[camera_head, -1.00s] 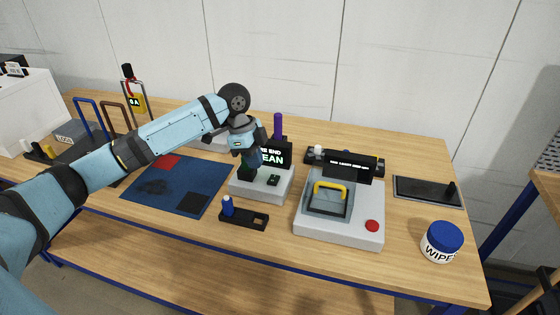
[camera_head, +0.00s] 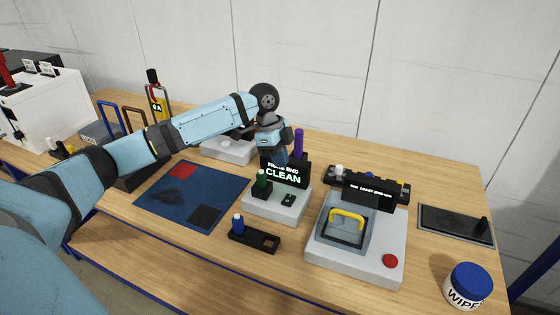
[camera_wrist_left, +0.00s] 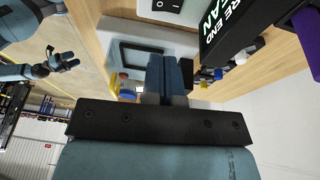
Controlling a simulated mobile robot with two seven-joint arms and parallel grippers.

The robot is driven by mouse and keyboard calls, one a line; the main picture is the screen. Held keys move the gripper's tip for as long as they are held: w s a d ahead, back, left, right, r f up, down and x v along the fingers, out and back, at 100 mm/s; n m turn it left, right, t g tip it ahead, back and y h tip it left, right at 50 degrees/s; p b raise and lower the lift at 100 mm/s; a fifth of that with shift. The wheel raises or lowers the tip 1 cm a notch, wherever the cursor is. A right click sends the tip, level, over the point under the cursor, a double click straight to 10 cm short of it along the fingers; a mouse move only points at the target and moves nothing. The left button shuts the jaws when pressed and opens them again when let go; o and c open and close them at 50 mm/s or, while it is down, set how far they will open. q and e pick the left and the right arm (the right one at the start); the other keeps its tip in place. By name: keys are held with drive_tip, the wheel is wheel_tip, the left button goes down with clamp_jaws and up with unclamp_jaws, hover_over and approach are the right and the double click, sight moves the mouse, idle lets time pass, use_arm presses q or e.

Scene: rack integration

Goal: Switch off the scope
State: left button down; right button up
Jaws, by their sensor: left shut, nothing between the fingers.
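The scope is a pale grey box (camera_head: 275,206) with an upright black screen (camera_head: 284,172) reading "CLEAN" in green. A small black rocker switch (camera_head: 288,200) sits on its top; it also shows at the top edge of the wrist view (camera_wrist_left: 162,5). An arm at that view's left, apparently my right, has a small gripper (camera_wrist_left: 65,60).
A grey fixture (camera_head: 358,250) with a yellow handle and red button stands right of the scope. A black holder (camera_head: 254,237) with a blue-capped part lies in front. A blue mat (camera_head: 190,195) lies left. A wipes tub (camera_head: 468,287) and dark tray (camera_head: 456,224) are at right.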

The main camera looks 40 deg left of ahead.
sight(287, 201)
use_arm(q)
drive_tip(key=x, duration=0.6)
drive_tip(key=p+x, duration=0.1)
drive_tip(key=x, duration=0.2)
drive_tip(key=shift+s+a+f, duration=0.25)
drive_tip(key=shift+f, duration=0.85)
drive_tip(key=shift+s, duration=0.1)
drive_tip(key=shift+s+f+t, duration=0.15)
drive_tip(key=shift+f+t, duration=0.15)
drive_tip(key=shift+t, duration=0.2)
drive_tip(key=shift+p, duration=0.3)
drive_tip(key=shift+w+a+r, duration=0.15)
drive_tip(key=shift+w+r, duration=0.05)
drive_tip(key=shift+w, duration=0.6)
